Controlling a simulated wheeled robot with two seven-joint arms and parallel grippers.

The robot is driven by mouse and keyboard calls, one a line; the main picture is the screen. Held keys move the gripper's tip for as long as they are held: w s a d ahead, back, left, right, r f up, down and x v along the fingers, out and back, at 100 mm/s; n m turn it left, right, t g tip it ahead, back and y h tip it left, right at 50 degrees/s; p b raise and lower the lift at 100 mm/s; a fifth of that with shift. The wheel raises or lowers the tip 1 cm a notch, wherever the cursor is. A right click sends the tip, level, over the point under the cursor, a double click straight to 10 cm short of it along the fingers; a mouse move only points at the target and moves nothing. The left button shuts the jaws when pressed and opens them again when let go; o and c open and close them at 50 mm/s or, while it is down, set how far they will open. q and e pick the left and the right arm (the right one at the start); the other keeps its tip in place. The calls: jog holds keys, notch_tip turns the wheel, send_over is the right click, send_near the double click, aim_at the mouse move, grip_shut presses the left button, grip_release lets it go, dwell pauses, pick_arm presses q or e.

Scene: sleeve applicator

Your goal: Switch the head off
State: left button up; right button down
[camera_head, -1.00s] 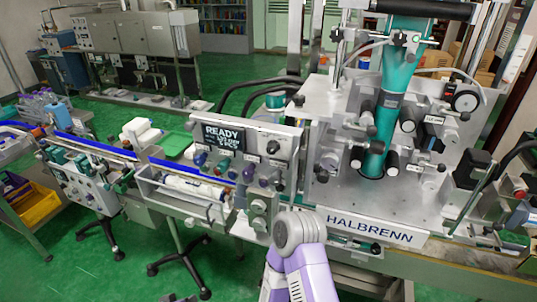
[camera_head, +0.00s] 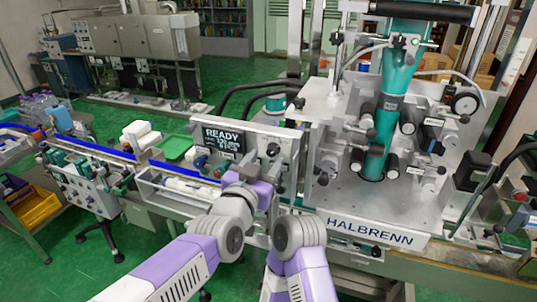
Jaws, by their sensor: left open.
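The control panel (camera_head: 286,136) of the sleeve applicator carries a dark screen (camera_head: 223,139) reading READY, with smaller text below that I cannot read clearly. The applicator head, with a teal column (camera_head: 386,125) on a metal plate, stands to the right. My right arm shows at bottom centre, but its gripper does not.
A conveyor with a blue rail (camera_head: 95,146) runs left from the panel. A green tray (camera_head: 174,147) lies behind it. The HALBRENN plate (camera_head: 370,231) edges the machine to the right. Hoses and clamps crowd the head. Green floor is open behind.

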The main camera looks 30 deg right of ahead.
aim_at(271, 153)
pick_arm(q)
jog(key=shift+x, duration=1.55)
grip_shut()
